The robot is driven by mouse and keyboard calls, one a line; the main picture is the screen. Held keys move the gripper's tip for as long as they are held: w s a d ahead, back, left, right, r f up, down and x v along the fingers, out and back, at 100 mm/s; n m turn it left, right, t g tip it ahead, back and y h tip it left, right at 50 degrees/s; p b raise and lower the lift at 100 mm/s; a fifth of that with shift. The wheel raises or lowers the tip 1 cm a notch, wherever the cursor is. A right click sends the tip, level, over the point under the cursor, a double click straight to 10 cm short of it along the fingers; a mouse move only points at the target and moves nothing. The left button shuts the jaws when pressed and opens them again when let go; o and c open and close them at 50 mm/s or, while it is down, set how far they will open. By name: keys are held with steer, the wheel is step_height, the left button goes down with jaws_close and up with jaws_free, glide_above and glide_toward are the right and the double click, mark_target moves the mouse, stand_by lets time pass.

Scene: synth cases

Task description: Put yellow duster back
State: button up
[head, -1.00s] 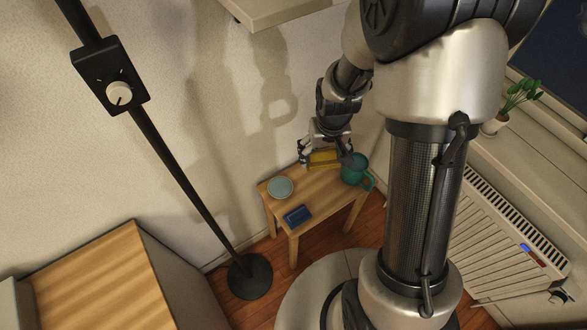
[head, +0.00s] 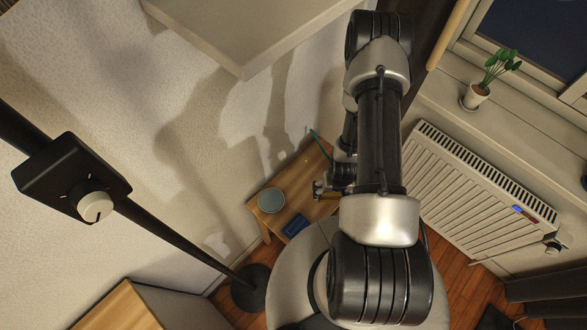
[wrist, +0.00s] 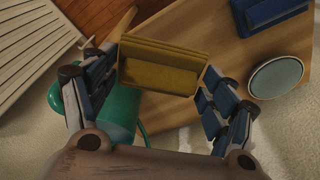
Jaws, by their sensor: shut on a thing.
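The yellow duster (wrist: 160,68) is a yellow block with a ridged long side, held between the fingers of my gripper (wrist: 160,72) in the wrist view. My gripper is shut on it, one finger at each end. The duster overlaps the wooden table (wrist: 215,50) in that view; I cannot tell its height above it. In the head view my gripper (head: 323,190) and a sliver of the duster (head: 328,196) show at the table's right side, mostly hidden by my arm.
A blue block (head: 294,226) and a round grey-green dish (head: 271,200) rest on the table.

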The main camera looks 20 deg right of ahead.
steer(key=p, duration=0.2)
glide_toward(295, 174)
steer(key=shift+w+d+f+b, duration=0.1)
steer(key=shift+d+f+b, duration=0.05)
steer(key=shift+f+b, duration=0.35)
steer(key=shift+w+d+f+b, duration=0.1)
steer(key=shift+d+f+b, duration=0.05)
steer(key=shift+f+b, duration=0.35)
step_height(295, 174, down, 4)
steer(key=shift+w+f+b, duration=0.1)
steer(key=shift+b, duration=0.8)
steer(key=shift+w, duration=0.1)
steer(key=o, duration=0.6)
steer(key=shift+f, duration=0.1)
steer(key=o, duration=0.4)
steer(key=shift+o, duration=0.2)
